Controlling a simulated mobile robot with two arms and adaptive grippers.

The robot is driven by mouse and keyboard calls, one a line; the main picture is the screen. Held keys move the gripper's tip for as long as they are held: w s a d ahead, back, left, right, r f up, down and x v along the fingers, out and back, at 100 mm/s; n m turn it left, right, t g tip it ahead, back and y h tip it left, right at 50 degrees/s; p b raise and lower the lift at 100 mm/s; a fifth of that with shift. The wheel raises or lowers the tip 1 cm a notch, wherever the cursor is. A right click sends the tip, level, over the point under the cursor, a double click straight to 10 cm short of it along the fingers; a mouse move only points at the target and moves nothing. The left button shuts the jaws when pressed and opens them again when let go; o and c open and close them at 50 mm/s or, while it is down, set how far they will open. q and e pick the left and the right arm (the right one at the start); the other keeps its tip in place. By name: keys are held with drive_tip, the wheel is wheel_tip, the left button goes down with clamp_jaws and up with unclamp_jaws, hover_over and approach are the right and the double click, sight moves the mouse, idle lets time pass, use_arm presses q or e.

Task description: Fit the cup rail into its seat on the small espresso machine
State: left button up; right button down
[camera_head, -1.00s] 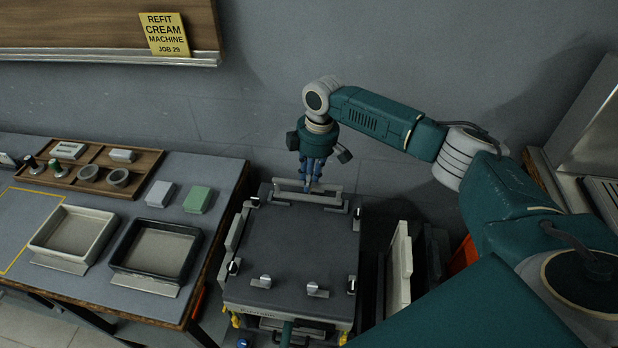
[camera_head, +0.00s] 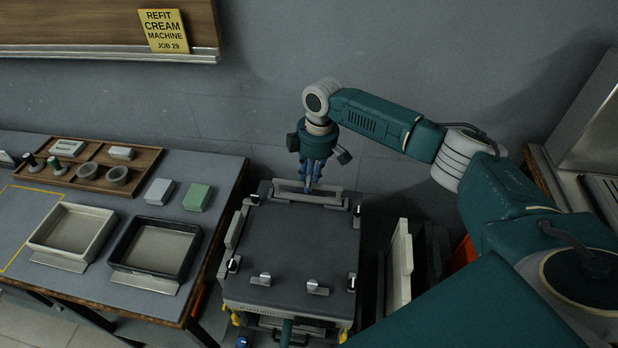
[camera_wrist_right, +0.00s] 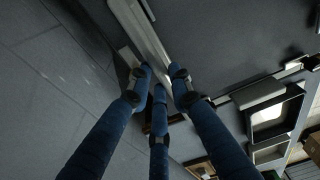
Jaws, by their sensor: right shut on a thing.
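The small espresso machine (camera_head: 292,245) stands in the middle of the head view, its dark flat top towards me. My right gripper (camera_head: 309,186) is over the machine's back edge, pointing down. It is shut on the cup rail (camera_head: 288,186), a pale grey bar lying along that back edge. In the right wrist view the blue fingers (camera_wrist_right: 160,85) close around the rail (camera_wrist_right: 138,30), which runs up and left from them. The fingers hide part of the rail, and I cannot tell whether it is fully down in its seat. My left gripper is not in view.
Small latches and rail pieces line the machine top's sides and front. A workbench at left carries a pale tray (camera_head: 73,257), a black tray (camera_head: 151,275), a wooden organiser (camera_head: 140,165) and two small blocks. Pale panels (camera_head: 400,262) stand right of the machine. The wall is close behind.

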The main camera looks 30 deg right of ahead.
drive_tip(key=shift+f, duration=0.2)
drive_tip(key=c, duration=1.5)
unclamp_jaws()
drive_tip(key=r, duration=0.8)
drive_tip(key=d+r, duration=0.1)
drive_tip(key=r, duration=0.3)
drive_tip(key=shift+s+d, duration=0.1)
drive_tip(key=shift+s, duration=0.3)
